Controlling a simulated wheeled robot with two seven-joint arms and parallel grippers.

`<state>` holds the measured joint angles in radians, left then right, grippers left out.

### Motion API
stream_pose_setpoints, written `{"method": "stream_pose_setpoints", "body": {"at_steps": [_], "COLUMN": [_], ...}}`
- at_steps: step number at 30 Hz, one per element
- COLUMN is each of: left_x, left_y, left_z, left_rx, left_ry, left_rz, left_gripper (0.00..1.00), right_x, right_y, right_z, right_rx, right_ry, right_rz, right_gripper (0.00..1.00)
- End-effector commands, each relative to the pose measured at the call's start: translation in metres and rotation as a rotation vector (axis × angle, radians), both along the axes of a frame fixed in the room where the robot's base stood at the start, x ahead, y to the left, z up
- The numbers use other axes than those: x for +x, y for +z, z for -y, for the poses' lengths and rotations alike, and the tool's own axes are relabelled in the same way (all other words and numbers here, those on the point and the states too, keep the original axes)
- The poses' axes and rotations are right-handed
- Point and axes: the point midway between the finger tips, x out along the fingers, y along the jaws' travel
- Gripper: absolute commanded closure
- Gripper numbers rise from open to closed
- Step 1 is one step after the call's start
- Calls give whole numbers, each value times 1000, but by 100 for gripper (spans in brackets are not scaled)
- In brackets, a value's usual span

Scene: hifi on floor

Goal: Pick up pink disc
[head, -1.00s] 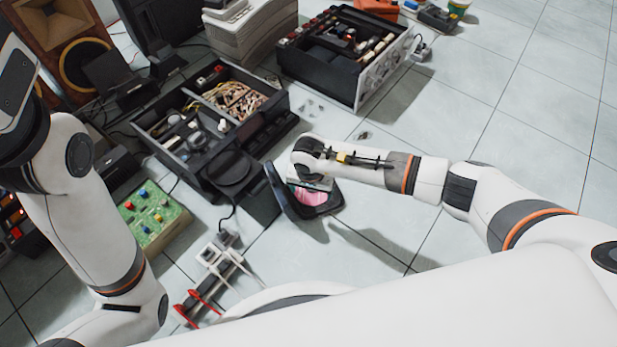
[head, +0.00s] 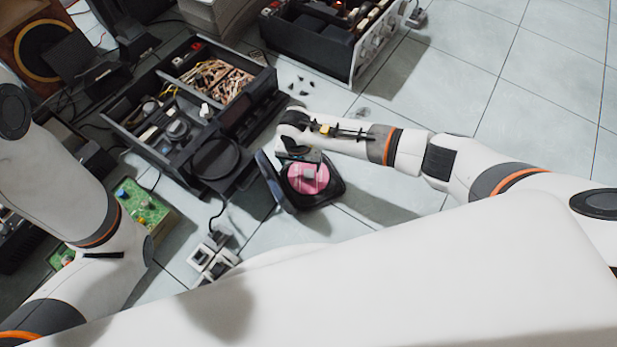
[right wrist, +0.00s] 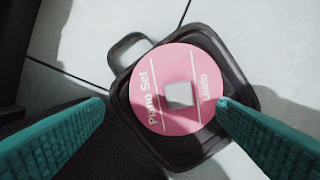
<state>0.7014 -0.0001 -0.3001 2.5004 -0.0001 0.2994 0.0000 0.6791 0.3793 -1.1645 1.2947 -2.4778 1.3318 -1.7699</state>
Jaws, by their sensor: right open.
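The pink disc (head: 305,182) lies in a black square tray or case (head: 325,196) on the tiled floor, just below my right gripper. In the right wrist view the pink disc (right wrist: 182,84) shows the words "Piano Set" and a grey square at its middle. My right gripper (head: 304,163) is over the disc.
A dark open box of electronic parts (head: 262,75) stands left of the disc, and a black equipment case (head: 308,42) stands behind. A green circuit board (head: 143,210) lies to the left. Bare floor tiles (head: 480,95) are clear at the right.

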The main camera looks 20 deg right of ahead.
Motion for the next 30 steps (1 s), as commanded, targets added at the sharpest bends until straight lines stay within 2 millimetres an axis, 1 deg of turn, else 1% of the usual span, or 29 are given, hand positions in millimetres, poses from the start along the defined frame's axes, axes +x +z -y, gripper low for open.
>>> {"method": "stream_pose_setpoints", "body": {"at_steps": [5, 12, 15, 23, 24, 30], "left_x": [0, 0, 0, 0, 0, 0], "left_y": [-10, -42, -50, -50, -50, -50], "left_z": [0, 0, 0, 0, 0, 0], "left_rx": [0, 1, 1, 1, 1, 1], "left_ry": [0, 0, 0, 0, -1, 0], "left_rz": [0, 1, 1, 0, 0, 0], "left_gripper": [48, 48, 48, 48, 48, 48], "right_x": [0, 1, 3, 4, 4, 4], "right_y": [-10, -41, -51, -51, -51, -51], "right_z": [0, 1, 2, 3, 3, 3], "right_rx": [1, 2, 3, 1, 1, 1], "right_ry": [0, -1, -1, 0, 0, 0], "right_rz": [0, -1, -1, 0, 0, 0], "right_gripper": [20, 20, 20, 20, 21, 52]}}
